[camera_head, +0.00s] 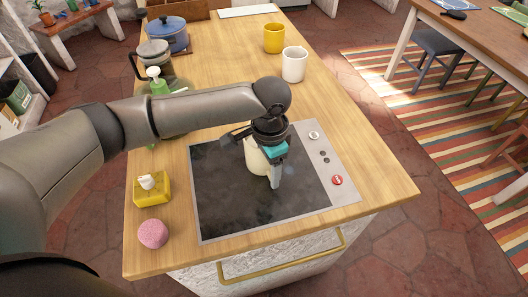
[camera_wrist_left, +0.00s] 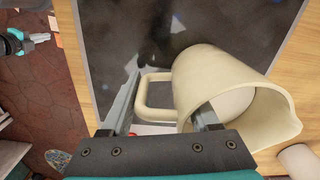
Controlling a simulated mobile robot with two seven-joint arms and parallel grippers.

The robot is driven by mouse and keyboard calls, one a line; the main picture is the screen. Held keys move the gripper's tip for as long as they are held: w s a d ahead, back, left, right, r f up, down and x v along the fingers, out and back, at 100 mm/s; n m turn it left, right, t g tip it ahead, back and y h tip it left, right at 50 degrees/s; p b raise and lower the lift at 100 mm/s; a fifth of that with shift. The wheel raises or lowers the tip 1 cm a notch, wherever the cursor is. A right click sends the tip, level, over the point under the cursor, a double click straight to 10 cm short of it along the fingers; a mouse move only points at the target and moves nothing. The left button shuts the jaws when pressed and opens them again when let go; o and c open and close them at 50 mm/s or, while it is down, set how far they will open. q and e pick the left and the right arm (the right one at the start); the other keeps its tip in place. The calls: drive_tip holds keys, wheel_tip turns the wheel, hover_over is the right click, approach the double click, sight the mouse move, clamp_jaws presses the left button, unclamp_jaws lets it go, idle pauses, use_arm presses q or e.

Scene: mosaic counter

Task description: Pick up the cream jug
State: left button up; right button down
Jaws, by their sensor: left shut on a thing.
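The cream jug (camera_head: 254,158) is over the dark cooktop in the head view, partly hidden by my left gripper (camera_head: 270,172). In the left wrist view the jug (camera_wrist_left: 262,105) shows its open mouth and spout at the right and its handle (camera_wrist_left: 148,93) toward the left. My left gripper (camera_wrist_left: 165,112) is shut on the jug, with the handle side between its fingers. I cannot tell whether the jug touches the cooktop. My right gripper (camera_wrist_left: 35,40) shows small at the upper left of the left wrist view; its opening is unclear.
The cooktop (camera_head: 225,205) has knobs along its right side. A yellow mug (camera_head: 274,38) and a white mug (camera_head: 294,64) stand behind it. A blue pot (camera_head: 168,34) is at the back left.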

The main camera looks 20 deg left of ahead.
use_arm(q)
clamp_jaws()
idle(0.3)
wheel_tip(320, 180, up, 20)
drive_tip(key=p, duration=0.3)
idle(0.3)
drive_tip(key=shift+o, duration=2.3)
unclamp_jaws()
clamp_jaws()
